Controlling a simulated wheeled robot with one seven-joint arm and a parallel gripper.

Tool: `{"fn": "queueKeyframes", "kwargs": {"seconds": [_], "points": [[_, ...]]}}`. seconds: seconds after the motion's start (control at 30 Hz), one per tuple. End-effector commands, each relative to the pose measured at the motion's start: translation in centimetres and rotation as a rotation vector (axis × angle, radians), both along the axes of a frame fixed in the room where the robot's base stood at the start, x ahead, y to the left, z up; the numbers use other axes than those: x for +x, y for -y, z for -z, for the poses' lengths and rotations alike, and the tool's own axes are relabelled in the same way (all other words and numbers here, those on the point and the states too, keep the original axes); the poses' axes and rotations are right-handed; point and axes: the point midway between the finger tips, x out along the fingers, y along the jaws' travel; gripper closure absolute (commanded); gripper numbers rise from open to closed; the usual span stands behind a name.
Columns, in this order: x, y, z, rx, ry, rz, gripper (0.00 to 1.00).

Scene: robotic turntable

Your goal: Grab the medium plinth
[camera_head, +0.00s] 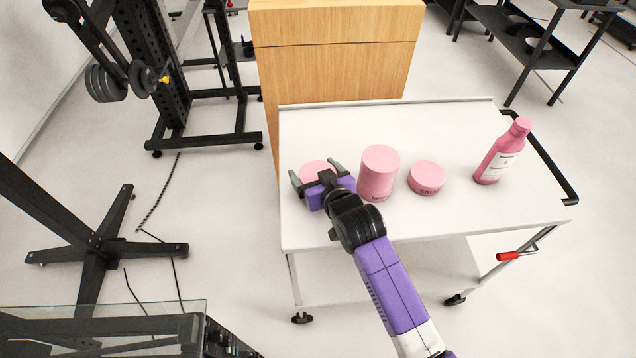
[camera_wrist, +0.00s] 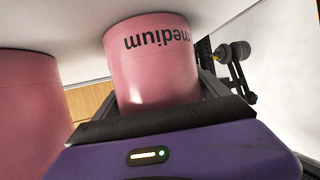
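The medium plinth (camera_head: 318,167) is a pink cylinder at the left end of the white cart top, partly hidden by my gripper. In the wrist view, which is upside down, the plinth (camera_wrist: 150,72) shows its black "medium" label. My gripper (camera_head: 315,172) is open, with one finger on each side of the plinth. In the wrist view, the right-hand finger (camera_wrist: 214,84) shows beside the plinth; the other finger is mostly hidden. I cannot tell whether either finger touches it.
A taller pink cylinder (camera_head: 378,172) stands just right of my gripper, and a short one (camera_head: 426,178) stands beyond it. A pink bottle (camera_head: 502,152) stands near the right end of the cart (camera_head: 470,222). A wooden cabinet (camera_head: 335,62) is behind the cart.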

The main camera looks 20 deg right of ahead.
Motion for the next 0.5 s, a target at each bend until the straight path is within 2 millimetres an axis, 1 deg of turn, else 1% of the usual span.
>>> {"fn": "queueKeyframes", "kwargs": {"seconds": [0.03, 0.23, 0.27, 0.5], "points": [[-0.01, 0.0, 0.01, 0.0, 0.0, 0.0, 0.28], [-0.02, 0.0, 0.0, 0.0, 0.0, 0.0, 0.67], [0.0, 0.0, -0.09, 0.0, 0.002, 0.0, 0.68], [0.01, 0.0, -0.18, 0.0, 0.002, 0.0, 0.68]]}}
